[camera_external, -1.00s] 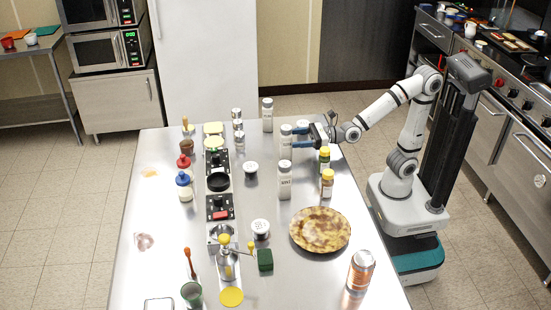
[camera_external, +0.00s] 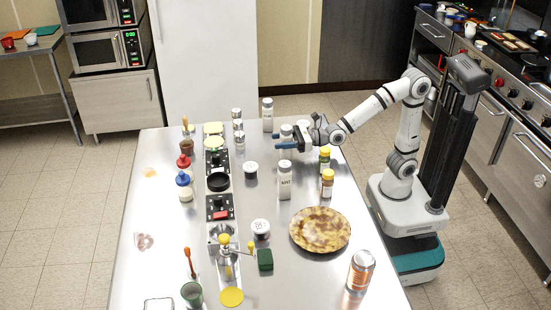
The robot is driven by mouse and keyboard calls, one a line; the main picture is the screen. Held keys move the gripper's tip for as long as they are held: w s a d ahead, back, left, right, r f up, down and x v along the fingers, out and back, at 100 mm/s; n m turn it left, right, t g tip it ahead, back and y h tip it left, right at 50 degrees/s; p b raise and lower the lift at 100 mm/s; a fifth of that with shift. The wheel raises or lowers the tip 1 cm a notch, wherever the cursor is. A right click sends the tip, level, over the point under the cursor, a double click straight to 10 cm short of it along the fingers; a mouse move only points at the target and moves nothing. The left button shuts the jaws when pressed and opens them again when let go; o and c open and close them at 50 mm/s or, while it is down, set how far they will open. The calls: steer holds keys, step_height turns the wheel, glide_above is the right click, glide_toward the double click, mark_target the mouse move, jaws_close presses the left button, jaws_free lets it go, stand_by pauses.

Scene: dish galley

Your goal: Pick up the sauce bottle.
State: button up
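No bottle has a readable sauce label. My gripper (camera_external: 281,142) is over the far right part of the table, pointing left. Its blue fingers are at a white bottle (camera_external: 286,129), one on the far side and one across its front, hiding much of it. I cannot tell whether they touch it. Other bottles stand upright: a white labelled one (camera_external: 285,182) just nearer, a white one (camera_external: 267,113) at the far edge, a red-capped one (camera_external: 184,163) and a blue-capped one (camera_external: 184,186) on the left.
Yellow-capped (camera_external: 327,184) and green-labelled jars (camera_external: 324,160) stand below my forearm. A pie (camera_external: 320,230), an orange can (camera_external: 360,271) and a green sponge (camera_external: 265,260) are nearer. Black units (camera_external: 219,208) line the middle. The table's left side is mostly clear.

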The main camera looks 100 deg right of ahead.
steer(key=c, duration=0.8)
steer(key=shift+r, duration=0.1)
